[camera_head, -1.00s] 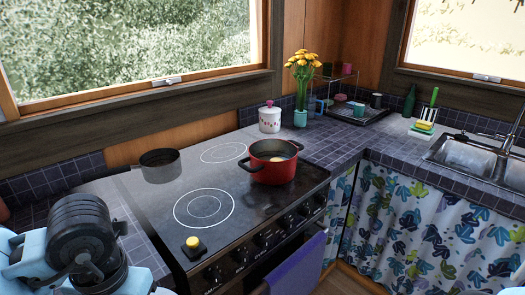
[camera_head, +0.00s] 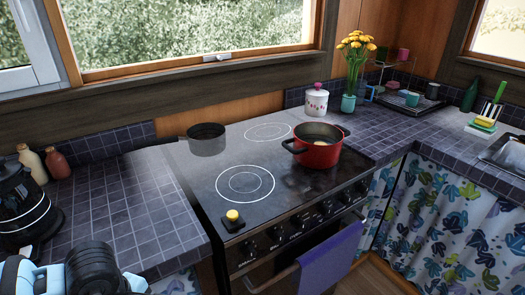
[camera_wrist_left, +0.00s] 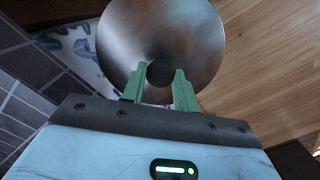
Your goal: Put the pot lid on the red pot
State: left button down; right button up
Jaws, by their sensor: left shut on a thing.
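The red pot (camera_head: 318,154) stands without a cover on the black stovetop (camera_head: 262,210), at its back right, with something pale inside. In the left wrist view, my left gripper (camera_wrist_left: 161,74) is shut on the dark knob of the round metal pot lid (camera_wrist_left: 190,32). The lid is held over the wooden floor beside the counter, apart from the pot. In the head view only dark and light-blue parts of my left arm show at the bottom left; the gripper and lid are out of that picture. My right gripper is in neither view.
A grey saucepan (camera_head: 207,140) stands at the stove's back left. A small black block with a yellow top (camera_head: 233,217) sits at its front left. A white jar (camera_head: 316,102) and flower vase (camera_head: 349,103) stand behind the pot. The tiled left counter (camera_head: 130,210) is mostly clear.

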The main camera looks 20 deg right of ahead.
pick_arm(q)
jog(key=a+f+m, duration=0.1)
jog(key=f+m, duration=0.1)
jog(key=m, duration=0.1)
jog(key=a+f+m, duration=0.2)
jog(key=m, duration=0.1)
jog(key=a+f+m, duration=0.1)
jog(key=f+m, duration=0.1)
jog(key=m, duration=0.1)
jog(key=shift+s+a+f, duration=0.1)
jog(key=shift+s+a, duration=0.15)
jog(key=f+m, duration=0.1)
jog(key=a+m, duration=0.1)
jog(key=shift+s+a+f+m+g, duration=0.1)
jog(key=shift+a+f+m+g, duration=0.05)
jog(key=shift+f+m+g, duration=0.2)
jog(key=shift+d, duration=0.4)
